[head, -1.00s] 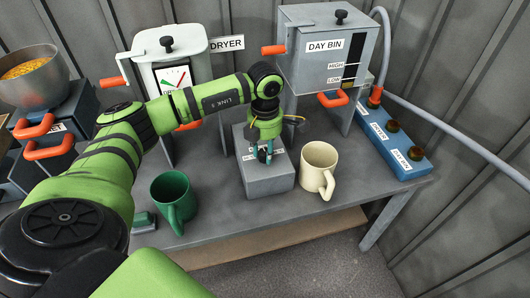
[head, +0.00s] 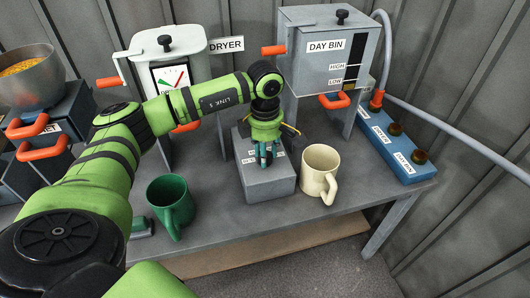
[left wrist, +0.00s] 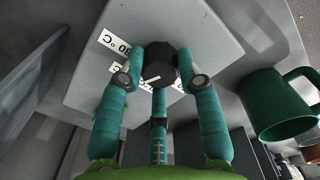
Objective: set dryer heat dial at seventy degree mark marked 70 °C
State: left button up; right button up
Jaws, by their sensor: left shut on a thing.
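The dryer heat dial is a dark round knob (left wrist: 161,66) on the sloped face of a grey box (head: 268,183) on the bench. A white pointer line shows on the knob, towards its lower left in the left wrist view. Other white labels are partly hidden by my fingers, and I cannot read a 70 °C mark. My left gripper (head: 265,155) comes down over the box. In the left wrist view its teal fingers (left wrist: 160,72) are closed around the knob. My right gripper is not in view.
A green mug (head: 171,207) stands left of the box and a cream mug (head: 318,173) close on its right. The dryer (head: 190,58) with its gauge and the day bin (head: 325,50) stand behind. A blue switch strip (head: 395,148) lies at right.

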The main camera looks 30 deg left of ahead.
pick_arm(q)
jog(key=shift+f, duration=0.1)
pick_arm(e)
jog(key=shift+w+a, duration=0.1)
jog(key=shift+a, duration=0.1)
pick_arm(q)
jog(key=o, duration=1.2)
jog(key=shift+c, duration=0.2)
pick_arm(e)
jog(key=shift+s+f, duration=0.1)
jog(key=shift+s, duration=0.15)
pick_arm(q)
notch_tip(320, 180, up, 12)
